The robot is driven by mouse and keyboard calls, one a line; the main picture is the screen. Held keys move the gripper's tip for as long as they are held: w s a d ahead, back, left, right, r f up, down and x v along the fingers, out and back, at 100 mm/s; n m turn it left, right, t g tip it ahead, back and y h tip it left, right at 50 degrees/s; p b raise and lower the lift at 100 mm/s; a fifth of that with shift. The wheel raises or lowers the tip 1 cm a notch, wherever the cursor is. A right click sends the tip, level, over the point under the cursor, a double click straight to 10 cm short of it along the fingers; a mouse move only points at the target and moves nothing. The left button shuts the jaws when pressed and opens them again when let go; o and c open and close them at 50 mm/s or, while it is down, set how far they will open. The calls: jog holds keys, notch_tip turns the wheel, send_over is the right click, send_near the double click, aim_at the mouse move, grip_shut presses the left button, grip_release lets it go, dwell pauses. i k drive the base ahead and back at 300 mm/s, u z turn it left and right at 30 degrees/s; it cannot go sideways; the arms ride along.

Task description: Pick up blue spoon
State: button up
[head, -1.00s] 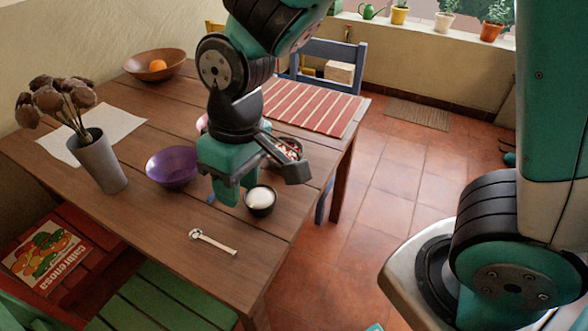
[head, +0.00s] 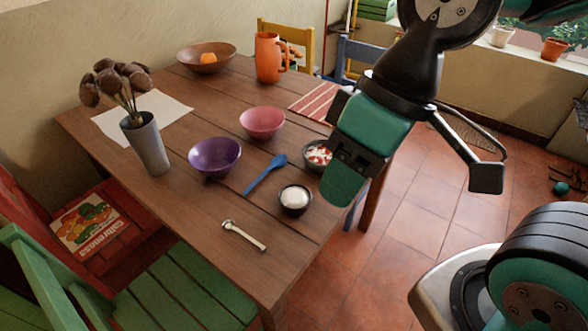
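The blue spoon (head: 266,173) lies on the wooden table (head: 180,240), with its bowl end toward the back right and its handle toward the front left. It is between the purple bowl (head: 215,158) and the small dark bowl with white contents (head: 295,199). My gripper (head: 343,185) is in the air to the right of the spoon, near the table's right edge, and apart from it. The finger gap is turned away from view, so I cannot tell its opening. I see nothing held.
A pink bowl (head: 262,122), a red-and-white filled bowl (head: 317,156), an orange pitcher (head: 269,58) and a grey vase (head: 147,145) stand on the table. A white-headed utensil (head: 244,235) lies in front. A green chair (head: 170,290) stands at the front left.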

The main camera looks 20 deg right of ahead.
aim_at(278, 160)
jog(key=u, duration=1.15)
jog(key=k, duration=0.85)
jog(key=z, duration=0.65)
jog(key=i, duration=1)
jog(key=u, duration=0.05)
